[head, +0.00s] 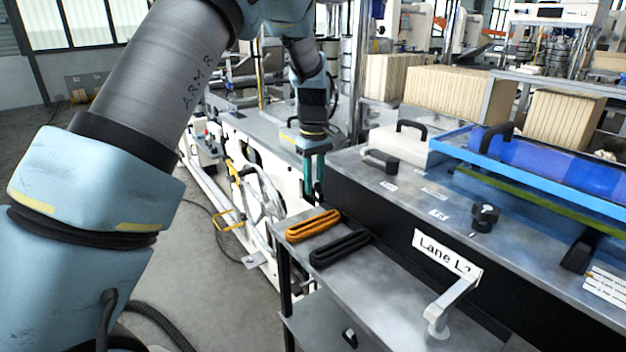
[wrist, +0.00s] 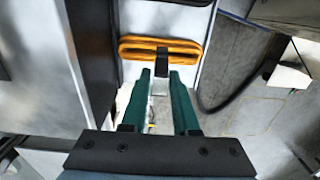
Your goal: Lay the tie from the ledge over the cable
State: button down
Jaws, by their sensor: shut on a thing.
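An orange looped tie (head: 313,225) is at the far end of the grey metal ledge (head: 385,290), beside a black looped tie (head: 340,248). My gripper (head: 314,200) points down at the orange tie's far side. I cannot tell which cable is the task's.
The machine's black side, with a "Lane L" label (head: 446,256), rises right of the ledge. A bent metal handle (head: 450,303) stands at the near end. White machinery with a yellow frame (head: 235,175) is on the left. A dark cable (wrist: 235,103) runs across the floor.

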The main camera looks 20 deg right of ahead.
aim_at(314, 220)
jog(key=shift+f+b, duration=3.15)
jog(key=shift+f, duration=1.45)
jog(key=shift+s+a+f, duration=0.1)
jog(key=shift+s+f, duration=0.05)
jog(key=shift+f, duration=0.05)
jog(key=c, duration=0.7)
grip_release()
jog(key=shift+o, duration=0.5)
jog(key=shift+r, duration=0.3)
notch_tip(314, 220, up, 10)
jog(key=shift+r+b, duration=0.15)
jog(key=shift+b, duration=1)
jog(key=shift+r, duration=0.4)
